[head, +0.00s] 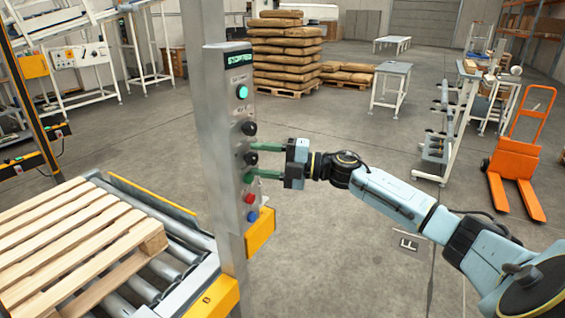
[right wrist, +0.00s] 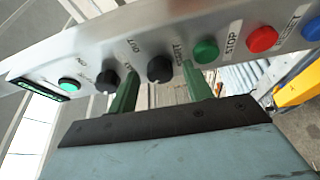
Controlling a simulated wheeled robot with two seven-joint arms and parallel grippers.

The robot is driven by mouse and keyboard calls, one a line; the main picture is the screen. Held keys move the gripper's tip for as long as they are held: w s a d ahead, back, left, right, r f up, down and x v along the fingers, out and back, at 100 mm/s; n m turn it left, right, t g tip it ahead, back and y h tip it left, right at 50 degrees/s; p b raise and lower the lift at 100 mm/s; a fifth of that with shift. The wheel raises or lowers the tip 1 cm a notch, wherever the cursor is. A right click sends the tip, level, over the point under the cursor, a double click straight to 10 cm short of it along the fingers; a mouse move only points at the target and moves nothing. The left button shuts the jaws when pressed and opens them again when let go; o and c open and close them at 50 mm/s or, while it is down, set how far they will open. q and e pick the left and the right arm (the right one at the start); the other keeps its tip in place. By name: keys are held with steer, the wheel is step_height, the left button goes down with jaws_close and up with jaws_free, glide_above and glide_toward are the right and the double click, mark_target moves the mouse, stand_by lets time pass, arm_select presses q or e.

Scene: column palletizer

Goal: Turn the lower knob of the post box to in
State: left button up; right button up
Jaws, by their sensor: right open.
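The post box (head: 216,150) is a grey panel on a column, with a lit display and a column of controls. Its lower knob (head: 251,158) is black and sits below the upper black knob (head: 249,128). My right gripper (head: 258,161) reaches in from the right, open, its green fingers pointing at the panel above and below the lower knob. In the right wrist view the lower knob (right wrist: 160,69) lies between the two fingertips (right wrist: 161,84); I cannot tell whether they touch it. Its pointer direction is unclear; an OUT label is readable near it. My left gripper is out of view.
Close to the fingers are a green button (right wrist: 206,50), a red button (right wrist: 262,39) and a blue button (head: 252,216). A wooden pallet (head: 70,240) lies on the roller conveyor at left. An orange hand truck (head: 515,150) stands at right. The floor between is clear.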

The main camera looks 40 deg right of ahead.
steer(key=b+v, duration=0.3)
steer(key=v, duration=0.9)
steer(key=shift+s+d, duration=0.25)
steer(key=shift+s, duration=0.1)
